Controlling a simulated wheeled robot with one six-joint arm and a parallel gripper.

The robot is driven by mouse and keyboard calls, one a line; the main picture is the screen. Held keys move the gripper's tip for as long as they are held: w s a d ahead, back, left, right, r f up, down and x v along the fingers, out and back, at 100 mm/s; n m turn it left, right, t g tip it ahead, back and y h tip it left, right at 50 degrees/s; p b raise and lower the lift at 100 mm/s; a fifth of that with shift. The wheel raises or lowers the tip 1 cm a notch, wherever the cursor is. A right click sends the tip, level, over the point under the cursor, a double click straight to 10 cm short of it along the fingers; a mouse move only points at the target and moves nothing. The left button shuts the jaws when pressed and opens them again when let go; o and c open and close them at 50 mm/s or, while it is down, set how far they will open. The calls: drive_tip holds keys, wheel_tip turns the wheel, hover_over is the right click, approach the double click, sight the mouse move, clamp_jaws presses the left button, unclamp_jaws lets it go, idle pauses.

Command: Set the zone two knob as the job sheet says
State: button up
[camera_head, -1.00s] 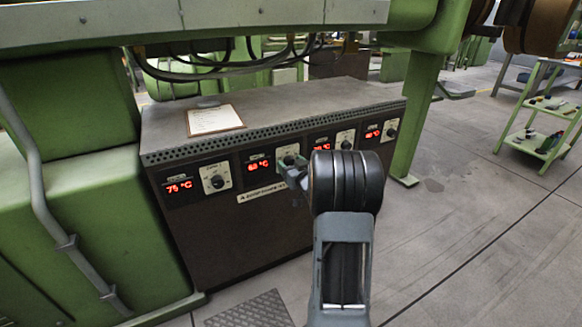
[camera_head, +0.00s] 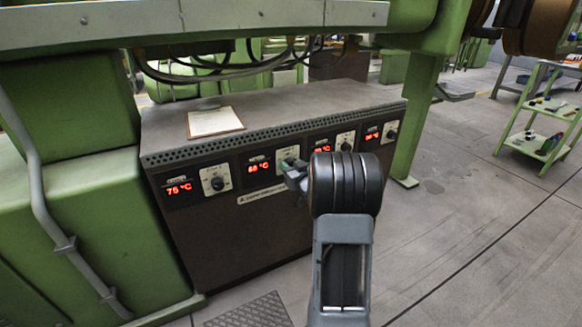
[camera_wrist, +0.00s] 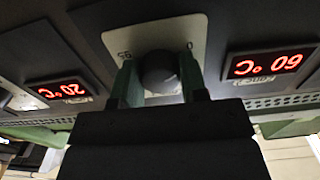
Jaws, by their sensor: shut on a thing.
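The zone two knob (camera_wrist: 160,72) is dark and round on a pale plate, the second from the left on the brown control cabinet. In the wrist view my gripper (camera_wrist: 161,80) has its green fingers on both sides of it, shut on it. In the head view my gripper (camera_head: 294,172) is at the second plate (camera_head: 287,154) and hides most of the knob.
The cabinet (camera_head: 240,225) carries a row of displays and knobs. The first knob (camera_head: 217,183) is beside a 75 °C display (camera_head: 179,189). A green machine (camera_head: 80,190) stands left, a green post (camera_head: 413,110) right. Open floor lies to the right.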

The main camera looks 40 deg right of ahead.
drive_tip(key=shift+m+p, duration=0.3)
drive_tip(key=m+p, duration=0.3)
drive_tip(key=m, duration=0.1)
drive_tip(key=shift+r+m+p, duration=0.15)
drive_tip(key=shift+m+p, duration=0.2)
drive_tip(key=shift+m, duration=0.05)
drive_tip(key=m+p, duration=0.4)
drive_tip(key=m, duration=0.2)
drive_tip(key=m+p, duration=0.3)
drive_tip(key=m, duration=0.3)
drive_tip(key=shift+m, duration=0.4)
drive_tip(key=m+p, duration=0.3)
drive_tip(key=m, duration=0.2)
drive_tip(key=shift+m, duration=0.4)
drive_tip(key=o, duration=0.9)
